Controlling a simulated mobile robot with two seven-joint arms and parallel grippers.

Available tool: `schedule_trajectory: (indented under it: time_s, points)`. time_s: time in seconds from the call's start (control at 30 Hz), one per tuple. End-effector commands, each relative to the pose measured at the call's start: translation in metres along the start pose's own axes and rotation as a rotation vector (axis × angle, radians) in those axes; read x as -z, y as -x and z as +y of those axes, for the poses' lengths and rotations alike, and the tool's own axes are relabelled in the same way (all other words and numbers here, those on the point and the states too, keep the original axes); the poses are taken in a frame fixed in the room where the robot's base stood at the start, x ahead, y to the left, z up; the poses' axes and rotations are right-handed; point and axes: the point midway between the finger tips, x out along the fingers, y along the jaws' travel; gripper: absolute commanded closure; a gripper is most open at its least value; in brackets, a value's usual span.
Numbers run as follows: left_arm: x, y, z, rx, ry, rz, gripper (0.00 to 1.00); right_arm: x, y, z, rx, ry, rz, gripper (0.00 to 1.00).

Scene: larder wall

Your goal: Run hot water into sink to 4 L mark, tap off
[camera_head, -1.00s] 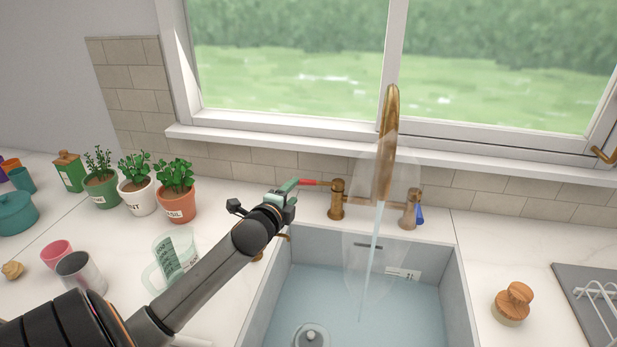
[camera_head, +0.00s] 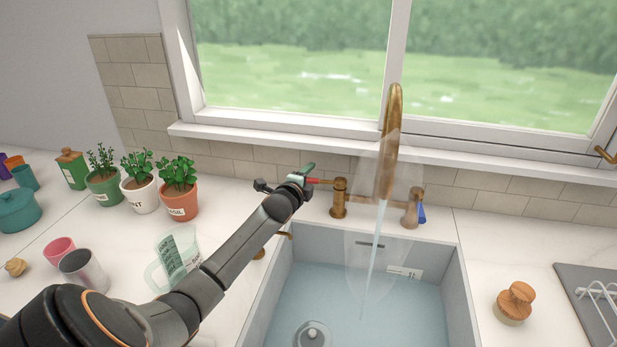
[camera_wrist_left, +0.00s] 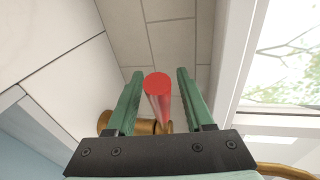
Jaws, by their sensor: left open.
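The brass tap spout (camera_head: 393,130) stands behind the grey sink (camera_head: 456,285). A stream of water (camera_head: 374,245) runs from it into the sink, where bluish water covers the bottom. A white label with small marks (camera_head: 404,272) is on the sink's back wall; its figures are too small to read. The red lever (camera_head: 322,181) points left from the left brass valve (camera_head: 339,198). The blue lever (camera_head: 421,213) is on the right valve. My left gripper (camera_head: 307,176) is open at the red lever's end. In the left wrist view the red lever (camera_wrist_left: 158,86) lies between the green fingers, with gaps either side.
Potted herbs (camera_head: 178,188), a clear measuring jug (camera_head: 178,256) and cups (camera_head: 83,270) stand left of the sink. A wooden-handled brush (camera_head: 514,303) and a grey drying mat (camera_head: 572,290) are on the right. The window sill (camera_head: 300,148) runs behind the tap.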

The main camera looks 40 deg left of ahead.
Motion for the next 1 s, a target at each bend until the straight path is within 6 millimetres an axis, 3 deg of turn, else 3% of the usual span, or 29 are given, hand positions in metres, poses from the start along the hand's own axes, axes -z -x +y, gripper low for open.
schedule_trajectory:
  time_s: [0.2, 0.67, 1.0]
  points:
    - [0.0003, -0.0001, -0.0001, 0.000, 0.000, 0.000, 0.47, -0.0001, 0.0000, 0.0000, 0.000, 0.001, 0.000, 0.50]
    - [0.0002, 0.0001, 0.0000, 0.000, 0.000, 0.000, 0.99, -0.0001, 0.0001, 0.0000, 0.000, 0.001, 0.000, 0.50]
    - [0.0001, 0.0001, 0.0000, 0.000, 0.000, 0.000, 1.00, -0.0002, 0.0001, 0.0000, 0.000, 0.001, 0.000, 0.50]
